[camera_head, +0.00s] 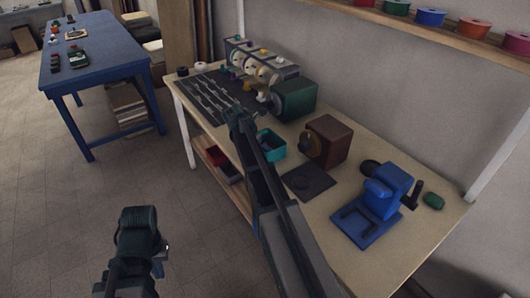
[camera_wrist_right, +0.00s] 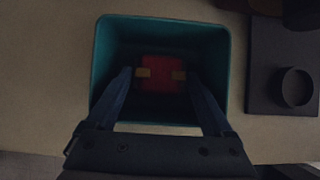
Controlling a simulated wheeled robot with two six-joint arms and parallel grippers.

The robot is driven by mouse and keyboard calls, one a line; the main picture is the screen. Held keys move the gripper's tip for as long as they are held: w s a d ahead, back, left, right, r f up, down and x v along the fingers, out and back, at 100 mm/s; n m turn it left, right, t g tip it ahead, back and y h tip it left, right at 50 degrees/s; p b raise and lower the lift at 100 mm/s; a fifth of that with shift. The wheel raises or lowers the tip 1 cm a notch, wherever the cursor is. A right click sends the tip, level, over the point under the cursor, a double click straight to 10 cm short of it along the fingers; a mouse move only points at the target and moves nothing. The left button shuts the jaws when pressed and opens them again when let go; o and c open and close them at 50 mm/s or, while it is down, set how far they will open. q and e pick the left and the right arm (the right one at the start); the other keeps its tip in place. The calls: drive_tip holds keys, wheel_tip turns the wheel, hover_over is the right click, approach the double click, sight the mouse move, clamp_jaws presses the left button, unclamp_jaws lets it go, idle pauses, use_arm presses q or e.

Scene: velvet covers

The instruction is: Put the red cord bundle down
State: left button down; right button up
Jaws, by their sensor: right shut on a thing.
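The red cord bundle (camera_wrist_right: 161,88) shows in the right wrist view, between the fingertips of my right gripper (camera_wrist_right: 161,74). The gripper is shut on it. Both are over or inside the teal bin (camera_wrist_right: 221,75), whose dark inside surrounds them; I cannot tell whether the bundle touches the floor of the bin. In the head view the teal bin (camera_head: 272,150) stands on the workbench, partly hidden by my right arm, and the bundle cannot be seen. My left gripper (camera_head: 150,245) is low at the left, away from the bench; its fingers do not show clearly.
On the workbench (camera_head: 415,235), a dark green machine (camera_head: 294,98), a brown box-shaped machine (camera_head: 333,138) and a blue machine (camera_head: 384,190) stand near the bin. A dark flat plate (camera_head: 308,182) lies in front. A blue table (camera_head: 100,60) stands at the far left.

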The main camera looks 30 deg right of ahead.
drive_tip(key=shift+f, duration=0.1)
drive_tip(key=shift+f, duration=0.1)
drive_tip(key=shift+f, duration=0.15)
drive_tip(key=o, duration=1.2)
drive_tip(key=shift+r, duration=0.2)
